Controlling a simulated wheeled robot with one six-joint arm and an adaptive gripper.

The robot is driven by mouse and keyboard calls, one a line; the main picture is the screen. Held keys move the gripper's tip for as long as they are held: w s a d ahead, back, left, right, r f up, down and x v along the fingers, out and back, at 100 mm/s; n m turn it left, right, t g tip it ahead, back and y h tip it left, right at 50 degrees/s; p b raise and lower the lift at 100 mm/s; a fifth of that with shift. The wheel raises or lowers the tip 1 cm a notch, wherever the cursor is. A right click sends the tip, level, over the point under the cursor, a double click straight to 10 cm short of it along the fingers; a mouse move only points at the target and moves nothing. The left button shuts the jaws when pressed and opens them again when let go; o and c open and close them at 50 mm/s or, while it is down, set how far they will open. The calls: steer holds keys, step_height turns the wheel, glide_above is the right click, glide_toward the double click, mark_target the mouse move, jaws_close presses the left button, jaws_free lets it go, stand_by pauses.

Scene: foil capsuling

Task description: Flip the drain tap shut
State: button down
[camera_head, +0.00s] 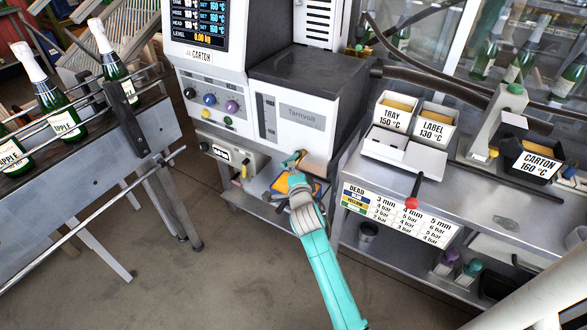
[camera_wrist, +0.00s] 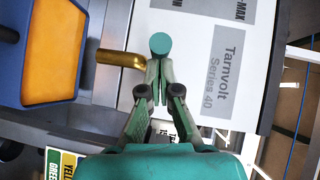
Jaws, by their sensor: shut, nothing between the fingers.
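The drain tap shows in the wrist view as a brass spout (camera_wrist: 120,59) beside a round teal knob (camera_wrist: 159,43), against the white machine front. My gripper (camera_wrist: 157,80) is shut and empty. Its fingertips are right at the lower edge of the knob; I cannot tell whether they touch. The lever's exact angle is hidden behind the fingers.
A blue tray with an orange surface (camera_wrist: 52,50) lies left of the spout in the wrist view. In the head view a bench (camera_head: 440,180) with tubs stands to the right. A bottle conveyor (camera_head: 70,180) stands to the left, with bare floor (camera_head: 230,270) in front.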

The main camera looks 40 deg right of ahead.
mark_target(281, 166)
steer(key=shift+w+a, duration=0.3)
steer(key=shift+w, duration=0.2)
steer(key=shift+w+a, duration=0.25)
steer(key=shift+w, duration=0.25)
steer(key=shift+w+a, duration=0.25)
steer(key=shift+w, duration=0.7)
steer(key=w+d+m+g+h, duration=0.2)
steer(key=w+m+h, duration=0.1)
steer(key=w, duration=0.4)
steer(key=shift+w+d+g, duration=0.2)
steer(key=shift+d+g, duration=0.05)
steer(key=shift+g, duration=0.05)
steer(key=shift+d+r+h, duration=0.1)
steer(key=shift+d+h, duration=0.05)
steer(key=shift+h, duration=0.15)
